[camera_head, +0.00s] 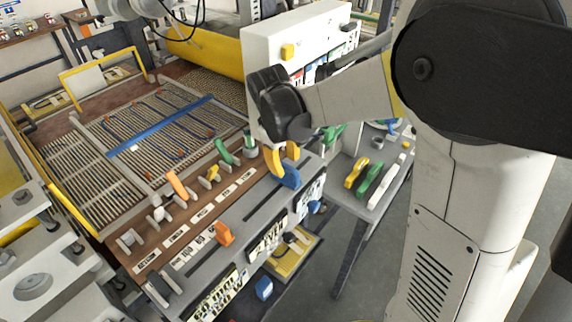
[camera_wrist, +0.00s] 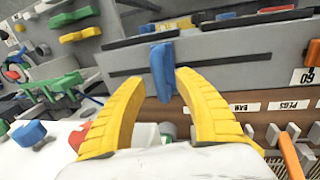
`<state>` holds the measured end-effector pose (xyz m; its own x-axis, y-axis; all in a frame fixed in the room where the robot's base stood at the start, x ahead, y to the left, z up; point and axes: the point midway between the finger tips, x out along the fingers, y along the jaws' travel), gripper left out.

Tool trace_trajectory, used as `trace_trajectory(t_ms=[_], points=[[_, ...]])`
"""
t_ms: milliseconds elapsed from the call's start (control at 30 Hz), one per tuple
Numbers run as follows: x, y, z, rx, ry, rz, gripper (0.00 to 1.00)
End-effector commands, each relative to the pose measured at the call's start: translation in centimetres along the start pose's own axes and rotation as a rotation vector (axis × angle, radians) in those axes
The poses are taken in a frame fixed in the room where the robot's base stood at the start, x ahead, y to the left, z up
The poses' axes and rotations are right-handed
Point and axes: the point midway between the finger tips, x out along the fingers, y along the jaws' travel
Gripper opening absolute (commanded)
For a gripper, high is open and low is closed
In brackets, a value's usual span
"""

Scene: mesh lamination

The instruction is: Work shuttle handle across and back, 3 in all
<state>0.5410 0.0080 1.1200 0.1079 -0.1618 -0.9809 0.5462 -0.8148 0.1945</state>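A blue upright handle (camera_wrist: 161,70) stands at a slot in a grey panel in the wrist view; I take it for the shuttle handle, though no label confirms this. My gripper (camera_wrist: 160,82) has two yellow curved fingers spread apart, with the blue handle between or just beyond their tips and a gap on each side. In the head view the blue handle (camera_head: 287,178) is at the right end of the console, just below my yellow fingers (camera_head: 279,160), which partly hide it. Whether the fingers touch it cannot be told there.
An orange handle (camera_head: 224,233) stands in the console's slotted front panel. An orange lever (camera_head: 177,186) and green lever (camera_head: 224,152) stand behind it. A blue bar (camera_head: 160,127) crosses the mesh bed. A side shelf holds coloured handles (camera_head: 357,172).

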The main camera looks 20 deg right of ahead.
Motion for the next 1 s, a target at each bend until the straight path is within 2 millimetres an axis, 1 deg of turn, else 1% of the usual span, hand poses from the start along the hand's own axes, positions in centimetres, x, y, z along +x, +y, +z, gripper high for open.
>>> trace_trajectory(t_ms=[300,400,500,600,700,933,1000], points=[[-6.9,0.0,0.1,0.0,0.0,0.0,0.38],[-8.7,-0.1,0.1,-0.001,0.0,0.0,0.38],[-10.0,0.0,0.0,-0.001,0.0,0.0,0.38],[-10.7,0.0,0.1,0.0,0.0,0.0,0.38],[-10.9,0.0,0.1,0.0,0.0,0.0,0.38],[-10.8,0.0,0.1,0.0,0.004,-0.001,0.38],[-10.5,0.3,0.8,-0.003,0.044,-0.013,0.38]])
